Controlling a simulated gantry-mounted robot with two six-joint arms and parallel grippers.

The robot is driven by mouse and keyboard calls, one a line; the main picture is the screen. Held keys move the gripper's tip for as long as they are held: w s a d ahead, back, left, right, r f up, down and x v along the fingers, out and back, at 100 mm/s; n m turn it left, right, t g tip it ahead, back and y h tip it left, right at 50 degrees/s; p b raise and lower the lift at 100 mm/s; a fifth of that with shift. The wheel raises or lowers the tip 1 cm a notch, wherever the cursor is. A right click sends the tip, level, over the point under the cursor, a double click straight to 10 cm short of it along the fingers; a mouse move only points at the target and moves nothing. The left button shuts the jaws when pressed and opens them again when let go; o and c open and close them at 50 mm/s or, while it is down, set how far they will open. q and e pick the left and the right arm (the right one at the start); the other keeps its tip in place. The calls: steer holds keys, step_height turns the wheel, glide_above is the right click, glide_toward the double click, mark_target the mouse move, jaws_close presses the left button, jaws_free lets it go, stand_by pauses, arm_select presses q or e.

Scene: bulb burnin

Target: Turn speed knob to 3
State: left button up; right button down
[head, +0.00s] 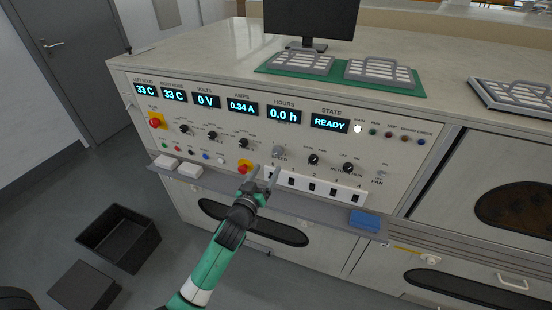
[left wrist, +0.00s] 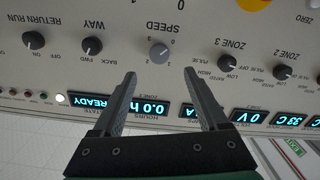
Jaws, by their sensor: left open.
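The speed knob (left wrist: 159,50) is a small grey dial under the SPEED label, with numbers around it. The left wrist view shows it upside down. I cannot read for certain which number its pointer faces. In the head view the knob (head: 278,151) sits on the panel below the HOURS display. My left gripper (head: 265,174) is open and empty in front of the panel, just below and left of the knob. In the left wrist view its two fingers (left wrist: 160,74) point toward the panel, with the knob between and beyond their tips, apart from them.
A shelf (head: 330,215) juts out below the panel, with a blue block (head: 364,220) at its right. A white switch strip (head: 322,186) lies below the knob. Black ZONE 3 (left wrist: 228,63) and WAY (left wrist: 92,45) knobs flank it. A red-and-yellow button (head: 245,167) is near my gripper.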

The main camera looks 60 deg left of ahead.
mark_target(277, 152)
arm_select(q)
steer(key=b+x, duration=0.2)
steer(key=x, duration=0.6)
steer(key=shift+w+a, duration=0.1)
steer(key=shift+w, duration=0.05)
steer(key=shift+w+a, duration=0.15)
steer(key=shift+w, duration=0.05)
steer(key=shift+c, duration=0.2)
jaws_close()
